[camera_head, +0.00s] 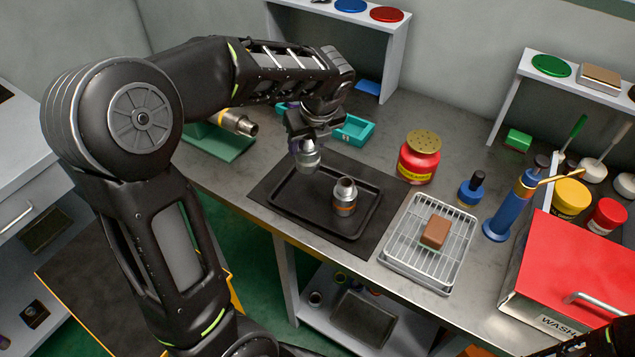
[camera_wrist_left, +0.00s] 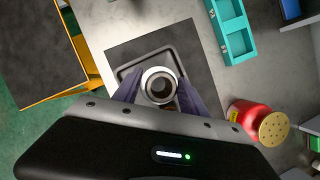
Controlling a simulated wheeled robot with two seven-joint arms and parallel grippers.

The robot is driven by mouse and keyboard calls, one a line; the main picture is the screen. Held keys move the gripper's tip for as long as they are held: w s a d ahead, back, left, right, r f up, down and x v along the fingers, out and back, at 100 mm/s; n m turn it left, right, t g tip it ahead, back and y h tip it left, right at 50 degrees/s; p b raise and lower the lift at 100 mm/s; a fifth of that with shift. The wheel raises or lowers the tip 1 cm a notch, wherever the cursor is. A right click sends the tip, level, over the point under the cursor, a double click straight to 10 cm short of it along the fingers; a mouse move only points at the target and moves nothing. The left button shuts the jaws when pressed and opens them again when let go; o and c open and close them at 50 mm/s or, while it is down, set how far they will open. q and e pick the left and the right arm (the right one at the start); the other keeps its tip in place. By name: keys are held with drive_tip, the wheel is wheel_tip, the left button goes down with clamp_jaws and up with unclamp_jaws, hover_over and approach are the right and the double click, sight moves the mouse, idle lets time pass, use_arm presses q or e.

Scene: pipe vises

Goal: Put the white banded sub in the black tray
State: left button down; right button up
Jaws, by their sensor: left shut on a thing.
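My left gripper (camera_head: 303,143) is shut on a pale, silvery sub (camera_head: 308,158), held above the left part of the black tray (camera_head: 288,208). In the left wrist view the sub's round open end (camera_wrist_left: 160,84) shows between the fingers of my left gripper (camera_wrist_left: 160,92). Its band is hard to make out. A second sub with a copper-orange band (camera_head: 344,197) stands upright in the tray, right of the held one. The tray lies on a dark mat. My right gripper is not in view.
A wire rack with a brown block (camera_head: 436,231) stands right of the mat. A red jar (camera_head: 419,157) stands behind it. A teal case (camera_head: 353,131) lies behind the tray. A pipe in a green holder (camera_head: 222,141) is at left.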

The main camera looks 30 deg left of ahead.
sight(313, 157)
use_arm(q)
wheel_tip(313, 157, down, 5)
drive_tip(key=shift+f, duration=0.1)
drive_tip(key=shift+f, duration=1.8)
drive_tip(key=shift+f, duration=0.2)
drive_tip(key=c, duration=0.6)
unclamp_jaws()
drive_tip(key=shift+c, duration=0.2)
drive_tip(key=shift+r, duration=0.15)
drive_tip(key=v, duration=1.2)
drive_tip(key=shift+w+r, duration=0.1)
